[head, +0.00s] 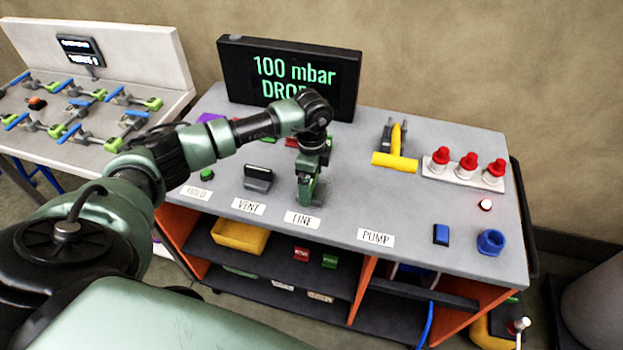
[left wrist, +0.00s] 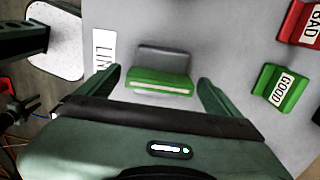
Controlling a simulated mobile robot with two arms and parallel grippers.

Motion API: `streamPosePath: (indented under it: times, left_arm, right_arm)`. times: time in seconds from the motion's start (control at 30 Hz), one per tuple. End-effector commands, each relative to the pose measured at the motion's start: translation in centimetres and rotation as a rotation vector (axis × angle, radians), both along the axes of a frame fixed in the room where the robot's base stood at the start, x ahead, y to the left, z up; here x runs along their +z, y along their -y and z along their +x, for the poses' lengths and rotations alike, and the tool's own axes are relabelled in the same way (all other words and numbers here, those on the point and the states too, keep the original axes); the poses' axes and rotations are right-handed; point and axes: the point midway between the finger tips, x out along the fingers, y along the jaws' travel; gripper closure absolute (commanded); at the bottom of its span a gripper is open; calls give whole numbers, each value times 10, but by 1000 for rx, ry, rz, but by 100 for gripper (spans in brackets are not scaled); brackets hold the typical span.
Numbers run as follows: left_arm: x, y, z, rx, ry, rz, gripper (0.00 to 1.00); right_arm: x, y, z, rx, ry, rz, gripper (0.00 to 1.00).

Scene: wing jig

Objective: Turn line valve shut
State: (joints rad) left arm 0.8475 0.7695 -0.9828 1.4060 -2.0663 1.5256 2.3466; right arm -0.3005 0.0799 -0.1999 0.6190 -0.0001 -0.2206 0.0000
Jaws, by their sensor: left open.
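The line valve (left wrist: 161,76) shows in the left wrist view as a short bar handle with a grey face and a green face, beside the LINE label (left wrist: 103,48). My left gripper (left wrist: 155,84) is open, with one finger off each end of the handle and a gap on both sides. In the head view my left gripper (head: 311,194) points down at the bench just behind the LINE label (head: 302,220) and hides most of the valve. Whether the fingers are level with the handle is hard to tell. My right gripper is not in view.
The grey vent handle (head: 258,177) stands close on the left. A screen (head: 290,78) reading "100 mbar" is behind. The yellow pump handle (head: 395,161) and red-capped parts (head: 467,161) are to the right. Green GOOD (left wrist: 281,89) and red BAD (left wrist: 306,24) blocks are near the gripper.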

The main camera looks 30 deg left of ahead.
Motion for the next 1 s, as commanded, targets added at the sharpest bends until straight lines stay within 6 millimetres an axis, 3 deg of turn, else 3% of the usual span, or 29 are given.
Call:
streamPosePath:
  times: [0.13,0.17,0.37,0.67,1.0]
  left_arm:
    - [0,0,0,0,0,0,5]
    - [0,0,0,0,0,0,11]
    - [0,0,0,0,0,-1,67]
    - [-1,0,0,-32,1,-2,68]
    - [-2,0,0,-244,1,-1,68]
  right_arm:
    - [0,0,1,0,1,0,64]
    - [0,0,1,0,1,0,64]
    - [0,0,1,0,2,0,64]
    - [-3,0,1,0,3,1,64]
    - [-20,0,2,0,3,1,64]
